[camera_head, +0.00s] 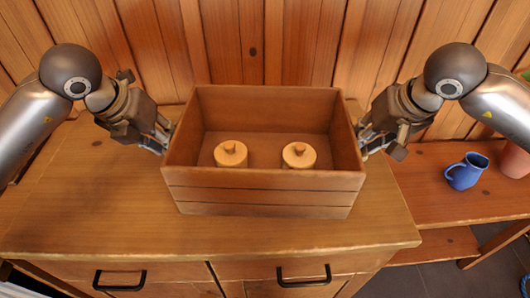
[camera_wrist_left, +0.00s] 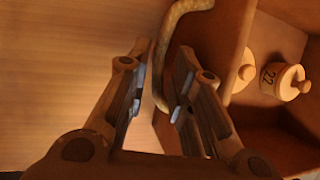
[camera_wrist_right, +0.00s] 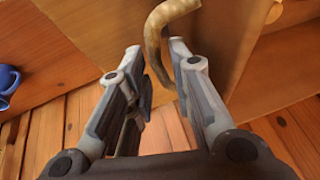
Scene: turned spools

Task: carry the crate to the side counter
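The wooden crate (camera_head: 265,197) stands on the cabinet top (camera_head: 90,220), with two lidded wooden pots (camera_head: 231,154) (camera_head: 299,155) inside. My left gripper (camera_head: 160,140) is at the crate's left side. In the left wrist view its open fingers (camera_wrist_left: 160,75) straddle a rope handle (camera_wrist_left: 166,45), with gaps beside it. One pot there bears the number 22. My right gripper (camera_head: 368,141) is at the crate's right side. In the right wrist view its open fingers (camera_wrist_right: 157,65) are on either side of the other handle (camera_wrist_right: 154,38). The side counter (camera_head: 430,208) is lower, at the right.
A blue jug (camera_head: 465,171) and a pinkish pot (camera_head: 514,161) stand on the side counter towards its back right. The counter's front left is clear. A plank wall (camera_head: 265,50) rises behind. The cabinet has drawers with black handles (camera_head: 303,278).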

